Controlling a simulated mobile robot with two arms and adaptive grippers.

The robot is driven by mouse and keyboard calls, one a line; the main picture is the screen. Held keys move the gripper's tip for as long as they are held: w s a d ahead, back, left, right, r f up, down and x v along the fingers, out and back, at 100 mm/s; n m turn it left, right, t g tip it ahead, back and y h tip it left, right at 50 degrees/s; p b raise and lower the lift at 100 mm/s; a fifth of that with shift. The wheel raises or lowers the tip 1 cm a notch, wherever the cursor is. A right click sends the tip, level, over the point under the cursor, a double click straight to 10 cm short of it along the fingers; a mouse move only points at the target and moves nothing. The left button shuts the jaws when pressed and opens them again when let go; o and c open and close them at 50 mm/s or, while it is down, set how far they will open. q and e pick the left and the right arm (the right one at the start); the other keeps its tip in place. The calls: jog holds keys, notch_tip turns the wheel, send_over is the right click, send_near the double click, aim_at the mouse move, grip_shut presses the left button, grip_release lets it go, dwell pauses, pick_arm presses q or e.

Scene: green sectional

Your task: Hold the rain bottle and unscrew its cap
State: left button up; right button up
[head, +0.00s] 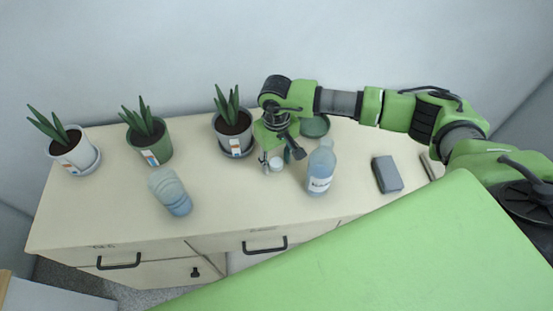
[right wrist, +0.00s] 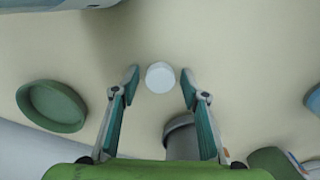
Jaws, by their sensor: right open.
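A clear bluish bottle with a white label (head: 320,172) stands upright on the cabinet top in the head view; its label print is too small to read surely. Part of what looks like the bottle (right wrist: 50,4) shows along the top edge of the right wrist view. A small round white cap (right wrist: 160,77) appears to lie on the cabinet top, left of the bottle in the head view (head: 276,164). My right gripper (head: 281,157) points down over the cap. In the right wrist view its open fingers (right wrist: 159,86) stand either side of the cap, with gaps. My left gripper is out of view.
Several potted plants (head: 74,150) line the back of the cabinet top (head: 110,205).

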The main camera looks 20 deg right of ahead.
aim_at(276, 162)
jog(key=shift+r, duration=0.25)
jog(key=shift+w+r, duration=0.1)
jog(key=shift+r, duration=0.15)
notch_tip(276, 162, up, 11)
jog(key=b, duration=0.3)
jog(key=shift+r, duration=0.2)
